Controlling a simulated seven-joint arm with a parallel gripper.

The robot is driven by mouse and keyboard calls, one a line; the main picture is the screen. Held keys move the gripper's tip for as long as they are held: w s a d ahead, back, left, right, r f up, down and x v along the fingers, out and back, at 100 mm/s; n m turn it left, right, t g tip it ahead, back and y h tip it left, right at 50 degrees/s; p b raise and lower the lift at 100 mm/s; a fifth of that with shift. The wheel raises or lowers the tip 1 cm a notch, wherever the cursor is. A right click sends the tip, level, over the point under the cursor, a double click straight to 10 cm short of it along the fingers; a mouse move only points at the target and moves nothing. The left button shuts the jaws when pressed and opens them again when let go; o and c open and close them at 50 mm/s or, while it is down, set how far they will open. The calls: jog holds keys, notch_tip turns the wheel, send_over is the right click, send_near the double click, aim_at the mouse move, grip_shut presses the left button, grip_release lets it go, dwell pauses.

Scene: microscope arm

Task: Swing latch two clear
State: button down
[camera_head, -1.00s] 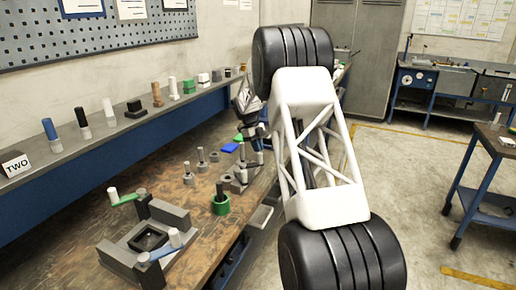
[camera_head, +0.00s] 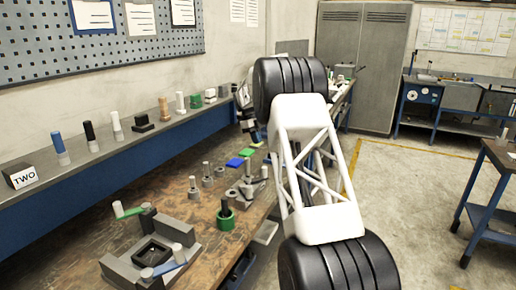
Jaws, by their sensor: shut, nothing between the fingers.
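A grey fixture (camera_head: 183,236) with a square dark recess sits on the near left of the brown workbench. A green latch arm (camera_head: 130,211) with a pale knob is at its back left corner. A blue latch arm (camera_head: 163,268) with a pale knob is at its front. A card reading TWO (camera_head: 20,175) stands on the shelf, beside a blue-topped post (camera_head: 59,146). My gripper (camera_head: 252,138) is shut and empty, far back along the bench, well away from both latches. My own arm partly hides it.
A green ring with a dark post (camera_head: 225,215) stands right of the fixture. Several grey pegged pieces (camera_head: 206,176) and a small stand (camera_head: 248,190) are farther back. Blue and green flat pieces (camera_head: 235,162) lie near my gripper. The blue-fronted shelf (camera_head: 112,177) runs along the left.

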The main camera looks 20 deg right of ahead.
jog(key=shift+w+r, duration=0.2)
jog(key=shift+r, duration=0.3)
jog(key=c, duration=1.8)
grip_release()
